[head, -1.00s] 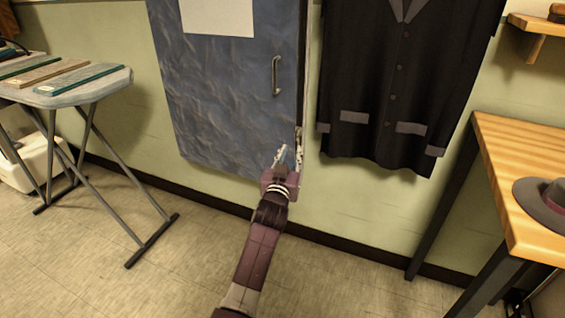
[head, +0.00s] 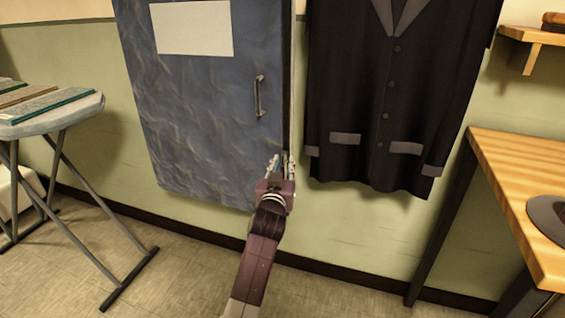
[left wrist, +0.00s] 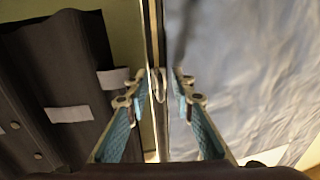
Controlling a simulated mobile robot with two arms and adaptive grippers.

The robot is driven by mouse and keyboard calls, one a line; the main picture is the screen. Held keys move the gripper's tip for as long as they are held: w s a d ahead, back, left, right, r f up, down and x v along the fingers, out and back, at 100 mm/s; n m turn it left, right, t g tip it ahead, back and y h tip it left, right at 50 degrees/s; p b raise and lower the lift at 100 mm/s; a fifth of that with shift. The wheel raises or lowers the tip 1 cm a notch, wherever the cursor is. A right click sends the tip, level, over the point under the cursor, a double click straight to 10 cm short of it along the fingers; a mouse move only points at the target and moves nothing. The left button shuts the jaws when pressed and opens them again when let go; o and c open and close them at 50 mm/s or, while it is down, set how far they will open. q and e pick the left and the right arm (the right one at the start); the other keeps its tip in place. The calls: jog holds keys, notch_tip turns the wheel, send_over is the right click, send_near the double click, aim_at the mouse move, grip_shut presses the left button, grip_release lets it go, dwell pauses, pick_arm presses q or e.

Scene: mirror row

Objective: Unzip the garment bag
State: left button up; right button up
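The blue, wrinkled garment bag (head: 205,120) hangs flat against the wall in the head view. A small metal handle (head: 259,97) is on its right part, and a dark seam with a pale edge runs down its right side. My left gripper (head: 281,165) is at the lower part of that edge, fingers pointing up. In the left wrist view, the fingers (left wrist: 158,95) are open on either side of the seam. A small pale metal piece, probably the zipper pull (left wrist: 158,84), lies between them, with gaps to both. The bag surface (left wrist: 245,75) fills the right there.
A dark jacket (head: 390,110) hangs close to the right of the bag. A wooden table (head: 520,190) with a grey hat (head: 548,217) stands at right, an ironing board (head: 85,112) at left. Floor between them is clear.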

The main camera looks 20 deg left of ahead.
pick_arm(q)
jog(key=shift+r, duration=0.1)
jog(key=shift+c, duration=0.4)
grip_shut()
jog(key=shift+a, duration=0.15)
